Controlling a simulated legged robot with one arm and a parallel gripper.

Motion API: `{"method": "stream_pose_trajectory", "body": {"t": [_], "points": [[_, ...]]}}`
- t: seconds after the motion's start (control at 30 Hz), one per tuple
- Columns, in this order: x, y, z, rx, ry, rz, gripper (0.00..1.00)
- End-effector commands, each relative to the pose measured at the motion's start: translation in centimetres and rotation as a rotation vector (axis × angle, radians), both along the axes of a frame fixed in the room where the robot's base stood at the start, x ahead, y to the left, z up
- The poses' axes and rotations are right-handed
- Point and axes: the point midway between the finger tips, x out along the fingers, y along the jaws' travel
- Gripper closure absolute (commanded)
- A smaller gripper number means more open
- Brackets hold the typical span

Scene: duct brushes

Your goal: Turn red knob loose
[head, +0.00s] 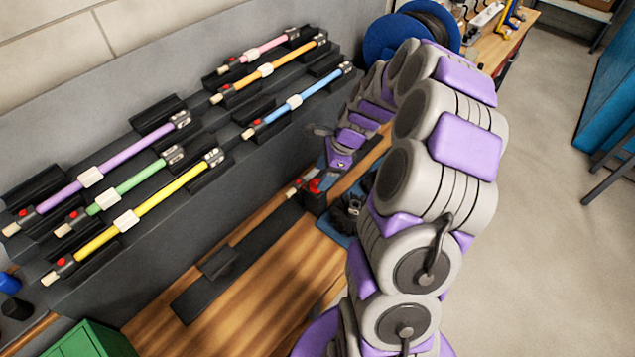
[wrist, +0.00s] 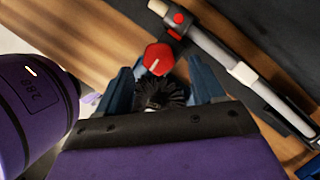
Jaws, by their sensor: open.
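The red knob (wrist: 159,58) shows in the wrist view with a white mark on its face. It sits beside a grey rod (wrist: 215,48). In the head view the red knob (head: 314,185) is partly hidden by my gripper (head: 322,168). In the wrist view my gripper (wrist: 161,72) is open, with one blue finger on each side. The knob lies just ahead of the fingertips, roughly centred between them. I cannot tell whether a finger touches it. Black bristles (wrist: 158,91) show between the fingers.
Coloured rods with white collars, such as the yellow one (head: 158,209), lie in black holders on the grey sloped rack (head: 225,190) at left. A black strip (head: 235,265) lies on the wooden bench (head: 275,285). A blue reel (head: 380,38) stands behind my arm. A purple cylinder (wrist: 35,110) is at left in the wrist view.

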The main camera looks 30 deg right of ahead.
Motion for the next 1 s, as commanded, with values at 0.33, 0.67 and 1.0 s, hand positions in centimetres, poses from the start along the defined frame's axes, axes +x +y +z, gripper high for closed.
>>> {"method": "stream_pose_trajectory", "body": {"t": [0.33,0.67,1.0], "points": [[0.5,1.9,-3.3,-0.005,0.001,0.002,0.32],[0.5,1.6,-3.4,-0.002,0.001,0.001,0.35],[0.6,1.6,-3.4,-0.003,0.000,0.001,0.68]]}}
